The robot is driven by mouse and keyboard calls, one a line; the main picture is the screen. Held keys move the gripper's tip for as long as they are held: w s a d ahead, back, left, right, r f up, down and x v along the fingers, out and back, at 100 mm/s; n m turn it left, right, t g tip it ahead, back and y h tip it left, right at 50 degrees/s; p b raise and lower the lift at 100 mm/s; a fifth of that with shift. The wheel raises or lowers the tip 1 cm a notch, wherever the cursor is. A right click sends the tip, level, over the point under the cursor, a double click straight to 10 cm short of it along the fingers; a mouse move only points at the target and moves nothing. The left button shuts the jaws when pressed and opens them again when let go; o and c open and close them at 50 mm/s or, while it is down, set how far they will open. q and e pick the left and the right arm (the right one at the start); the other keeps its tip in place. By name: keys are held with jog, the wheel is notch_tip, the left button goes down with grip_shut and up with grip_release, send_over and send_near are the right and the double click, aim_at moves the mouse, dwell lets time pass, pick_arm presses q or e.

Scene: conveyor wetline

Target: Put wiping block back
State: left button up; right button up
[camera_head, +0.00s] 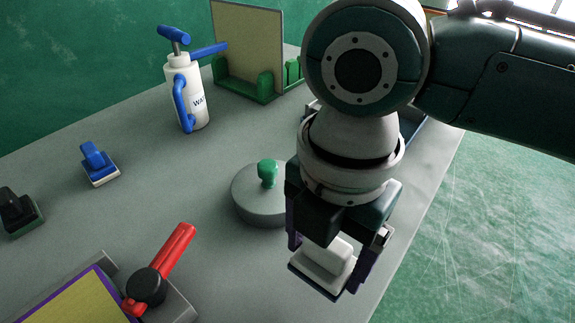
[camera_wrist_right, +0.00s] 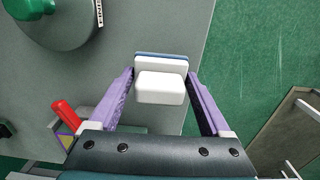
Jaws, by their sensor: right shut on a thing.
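My right gripper (camera_head: 328,262) is shut on a white wiping block (camera_head: 327,263), a pale grip on a wider base with a dark underside. It hangs near the right edge of the grey table, apparently above its surface. In the right wrist view the white block (camera_wrist_right: 161,86), with a blue strip along its far edge, sits between the purple fingertips of the gripper (camera_wrist_right: 161,76). Two similar handled blocks stand at the left: a blue one with a pale base (camera_head: 98,164) and a dark one (camera_head: 18,212). My left gripper is out of view.
A round grey lid with a green knob (camera_head: 262,200) is just left of my right gripper. A white spray bottle (camera_head: 187,92), a panel in a green rack (camera_head: 247,50) and a red-handled clamp (camera_head: 165,265) stand around. The table's middle left (camera_head: 130,215) is clear.

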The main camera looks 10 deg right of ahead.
aim_at(322, 275)
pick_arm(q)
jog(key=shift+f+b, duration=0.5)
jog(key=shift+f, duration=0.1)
pick_arm(e)
jog(key=shift+f, duration=2.35)
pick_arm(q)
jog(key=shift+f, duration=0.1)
pick_arm(e)
jog(key=shift+f, duration=0.2)
jog(key=o, duration=1.1)
jog(key=shift+r, duration=0.1)
